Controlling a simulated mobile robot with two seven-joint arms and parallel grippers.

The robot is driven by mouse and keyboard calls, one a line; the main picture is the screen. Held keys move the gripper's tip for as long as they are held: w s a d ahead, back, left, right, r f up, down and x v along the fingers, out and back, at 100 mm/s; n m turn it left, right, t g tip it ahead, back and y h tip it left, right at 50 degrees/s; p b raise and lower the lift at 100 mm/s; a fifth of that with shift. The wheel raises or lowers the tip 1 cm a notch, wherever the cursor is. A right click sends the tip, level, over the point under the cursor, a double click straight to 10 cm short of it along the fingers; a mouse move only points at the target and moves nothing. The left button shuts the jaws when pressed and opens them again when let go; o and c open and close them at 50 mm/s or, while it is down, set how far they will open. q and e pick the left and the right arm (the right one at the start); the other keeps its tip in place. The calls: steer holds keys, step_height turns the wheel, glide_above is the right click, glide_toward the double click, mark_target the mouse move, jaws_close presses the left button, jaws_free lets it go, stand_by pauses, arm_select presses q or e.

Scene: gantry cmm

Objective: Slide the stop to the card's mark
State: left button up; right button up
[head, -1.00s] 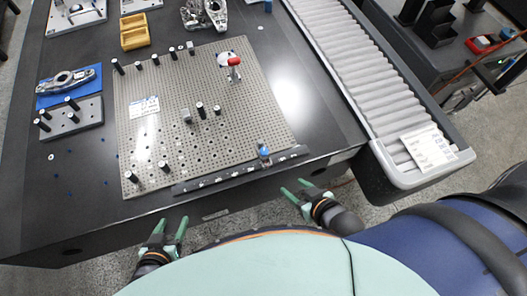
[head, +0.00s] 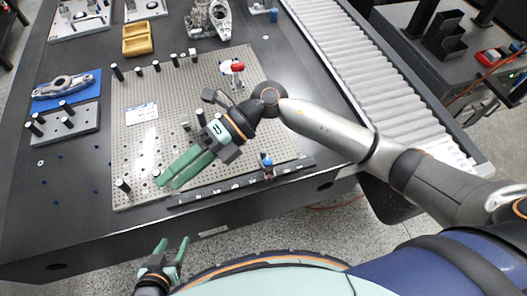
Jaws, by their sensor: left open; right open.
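The stop, with a blue knob (head: 267,162), sits on the dark marked rail (head: 225,189) along the plate's front edge, near the rail's right end. A white card (head: 142,112) lies on the left part of the perforated plate (head: 140,150); its print is too small to read. My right gripper (head: 167,184) is open and empty over the plate's front, near the rail's left end and well left of the stop. My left gripper (head: 173,241) is open and empty in front of the table's front edge.
Several black posts, one front left (head: 123,187), stand on the plate. A red-topped clamp (head: 238,67) is at the back right. A roller conveyor (head: 340,60) runs along the right.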

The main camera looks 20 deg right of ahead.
steer(key=w+d+f+n+t+h+b, duration=0.1)
steer(key=w+d+f+n+h, duration=0.1)
steer(key=w+d+f+h, duration=0.35)
steer(key=t+h+b, duration=0.1)
steer(key=t+h, duration=0.3)
steer(key=h, duration=0.4)
glide_above(263, 151)
step_height(263, 151, down, 13)
steer(key=shift+r, duration=0.2)
jaws_close()
